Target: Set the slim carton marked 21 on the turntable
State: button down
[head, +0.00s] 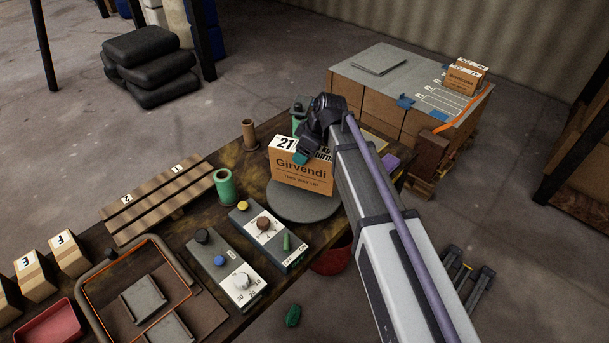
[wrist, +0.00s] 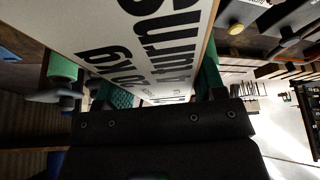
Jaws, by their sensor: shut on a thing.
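The slim carton marked 21 (head: 300,172) is brown with a white label on top and "Girvendi" on its side. It stands upright at the round grey turntable (head: 288,207); I cannot tell whether its base touches the plate. My gripper (head: 311,150) is at the carton's top right, shut on it, with a green fingertip against it. In the wrist view the carton's white printed face (wrist: 150,40) fills the middle, between the green fingers of my gripper (wrist: 160,90). My arm hides the turntable's right side.
Two control boxes (head: 220,263) with knobs stand in front of the turntable. A green cylinder (head: 224,187) and a slatted pallet (head: 158,199) are to the left. A pallet stack (head: 370,95) with a Brentrone carton (head: 465,77) stands behind. A framed tray (head: 140,285) is at the front left.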

notch_tip(320, 180, down, 4)
jog(key=b, duration=0.3)
jog(key=shift+f+b, duration=0.1)
jog(key=shift+b, duration=0.25)
jog(key=shift+r, duration=0.3)
jog(key=shift+f, duration=0.2)
jog(key=shift+c, duration=1)
grip_release()
jog(key=p+v, duration=1.2)
jog(key=shift+s+a+r, duration=0.1)
jog(key=shift+s+r, duration=0.05)
jog(key=shift+r, duration=0.25)
jog(key=shift+f, duration=0.2)
